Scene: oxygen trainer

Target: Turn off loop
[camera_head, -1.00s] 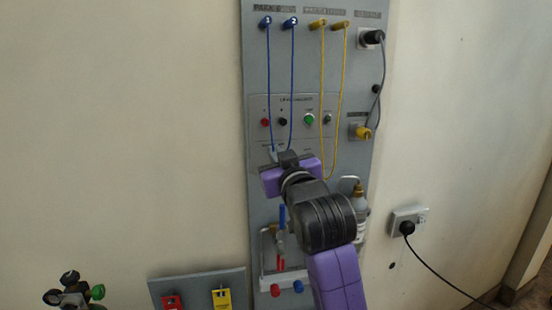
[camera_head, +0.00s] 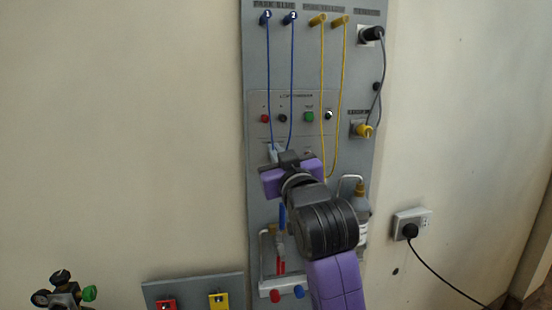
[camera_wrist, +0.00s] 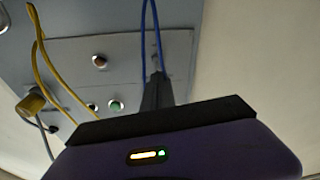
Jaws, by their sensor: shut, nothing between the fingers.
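A grey control plate (camera_head: 266,99) on the upright wall panel carries a red button (camera_head: 265,118), a black button (camera_head: 283,118), a green button (camera_head: 309,117) and a small metallic knob or switch (camera_head: 328,115). Its lettering is too blurred to read surely. A blue cord (camera_head: 292,70) and a yellow cord (camera_head: 323,70) hang in loops in front of it. In the wrist view the shut fingers (camera_wrist: 158,90) overlap the blue cord's lower end; contact is unclear.
A black plug (camera_head: 373,34) with a grey lead and a yellow fitting (camera_head: 363,130) are at the panel's right. Below are a blue-handled valve (camera_head: 282,217) and a bottle (camera_head: 361,208). A wall socket (camera_head: 411,224) is at right. Bare wall lies left.

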